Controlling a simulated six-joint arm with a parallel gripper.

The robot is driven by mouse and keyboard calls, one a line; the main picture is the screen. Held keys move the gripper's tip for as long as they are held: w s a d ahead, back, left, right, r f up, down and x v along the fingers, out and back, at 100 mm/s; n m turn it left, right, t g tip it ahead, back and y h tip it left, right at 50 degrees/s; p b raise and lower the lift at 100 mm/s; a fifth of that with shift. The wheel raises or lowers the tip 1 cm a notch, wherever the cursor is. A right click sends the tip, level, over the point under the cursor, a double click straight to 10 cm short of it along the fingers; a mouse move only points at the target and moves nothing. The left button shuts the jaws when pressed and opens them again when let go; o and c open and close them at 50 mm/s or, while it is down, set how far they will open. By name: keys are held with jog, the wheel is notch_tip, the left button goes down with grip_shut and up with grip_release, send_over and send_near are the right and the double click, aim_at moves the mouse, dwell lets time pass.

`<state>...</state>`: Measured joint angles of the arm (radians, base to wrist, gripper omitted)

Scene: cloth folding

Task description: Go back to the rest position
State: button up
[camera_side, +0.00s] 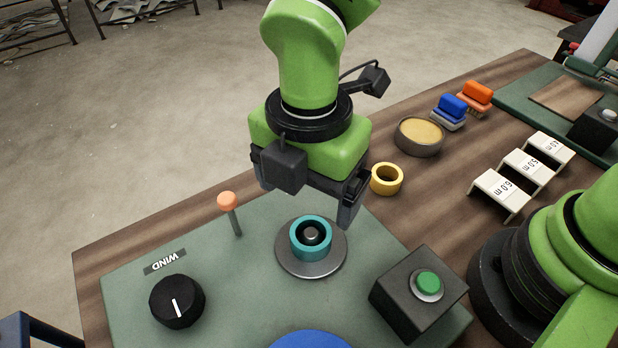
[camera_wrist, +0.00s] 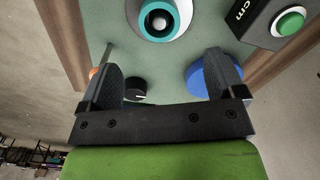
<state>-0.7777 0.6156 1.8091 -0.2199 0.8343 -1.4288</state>
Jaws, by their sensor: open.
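My gripper (camera_side: 308,198) hangs over the green panel, fingers spread and nothing between them. In the wrist view its fingers (camera_wrist: 167,62) stand wide apart. A teal ring (camera_side: 298,240) sits around a dark-centred post on a grey metal disc (camera_side: 311,270), below and just in front of my gripper. In the wrist view the teal ring (camera_wrist: 145,28) lies beyond the fingertips, apart from them. No rest position is marked in the frames.
On the green panel (camera_side: 130,290) stand an orange-tipped lever (camera_side: 228,202), a black knob (camera_side: 177,301), a green-button box (camera_side: 418,296) and a blue disc (camera_side: 309,341). Behind are a yellow ring (camera_side: 387,179), a round bowl (camera_side: 419,135) and white numbered stands (camera_side: 500,193).

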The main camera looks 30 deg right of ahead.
jog(key=shift+r, duration=0.4)
jog(key=d+r+m+t+y, duration=0.2)
jog(key=d+r+m+t, duration=0.1)
jog(key=d+r+m, duration=0.85)
jog(key=s+d+r+m+t, duration=0.4)
jog(key=s+d+m, duration=0.4)
jog(key=m, duration=0.7)
jog(key=shift+s+r, duration=0.2)
jog(key=shift+s, duration=0.05)
jog(key=shift+d, duration=0.1)
